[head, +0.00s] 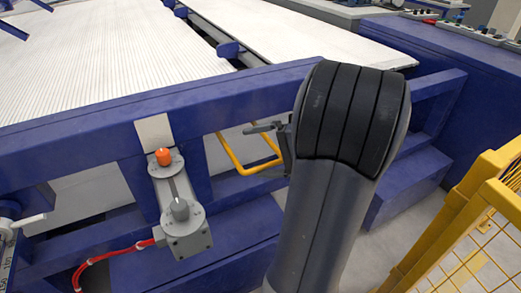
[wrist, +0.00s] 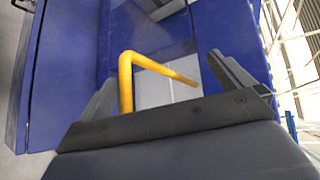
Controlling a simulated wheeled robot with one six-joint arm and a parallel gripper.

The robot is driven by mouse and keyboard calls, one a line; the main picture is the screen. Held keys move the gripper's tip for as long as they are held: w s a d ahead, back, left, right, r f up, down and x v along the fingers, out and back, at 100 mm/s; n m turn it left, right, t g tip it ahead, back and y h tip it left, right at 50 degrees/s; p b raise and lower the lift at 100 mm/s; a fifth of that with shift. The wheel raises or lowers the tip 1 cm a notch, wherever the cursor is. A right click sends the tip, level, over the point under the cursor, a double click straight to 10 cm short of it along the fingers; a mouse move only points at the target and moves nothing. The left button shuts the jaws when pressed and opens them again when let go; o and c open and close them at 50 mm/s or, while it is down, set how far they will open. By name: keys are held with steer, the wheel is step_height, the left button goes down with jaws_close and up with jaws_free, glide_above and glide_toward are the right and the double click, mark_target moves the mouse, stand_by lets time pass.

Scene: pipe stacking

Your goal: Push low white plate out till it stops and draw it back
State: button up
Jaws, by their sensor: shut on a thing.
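A yellow bent bar handle (head: 240,166) stands out below the blue beam, in front of a low white plate (head: 217,163). My gripper (head: 274,138) is at the handle's right side, partly hidden by my own arm. In the wrist view, the yellow handle (wrist: 126,82) lies between the two fingers of my gripper (wrist: 163,68), with the white plate (wrist: 153,93) beyond it. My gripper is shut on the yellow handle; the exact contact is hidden. Where the handle joins the plate cannot be made out.
A blue beam (head: 75,155) crosses in front of the ribbed white bed (head: 120,60). A grey fixture with an orange knob (head: 163,157) and a red hose (head: 110,254) is left of the handle. A yellow mesh fence (head: 480,225) stands at right. Grey floor shows between.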

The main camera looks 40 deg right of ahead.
steer(key=shift+s+d+r, duration=0.55)
steer(key=shift+s+r, duration=0.05)
steer(key=shift+s, duration=0.1)
steer(key=shift+c, duration=0.3)
steer(key=shift+s+d, duration=0.2)
steer(key=shift+s, duration=0.05)
steer(key=shift+c, duration=1.1)
steer(key=shift+s+d, duration=0.2)
steer(key=shift+s, duration=0.1)
steer(key=c, duration=0.7)
steer(key=shift+s+d+r+p, duration=0.1)
steer(key=shift+s+d+p, duration=0.25)
steer(key=shift+s+d, duration=0.7)
steer(key=shift+s+d+r+p, duration=0.15)
steer(key=shift+s+d+p, duration=0.3)
steer(key=shift+s, duration=1.1)
steer(key=shift+s+d+r+p, duration=0.1)
steer(key=shift+s+d+p, duration=0.2)
steer(key=shift+s+d, duration=0.75)
steer(key=shift+s+a, duration=0.25)
steer(key=shift+r, duration=0.1)
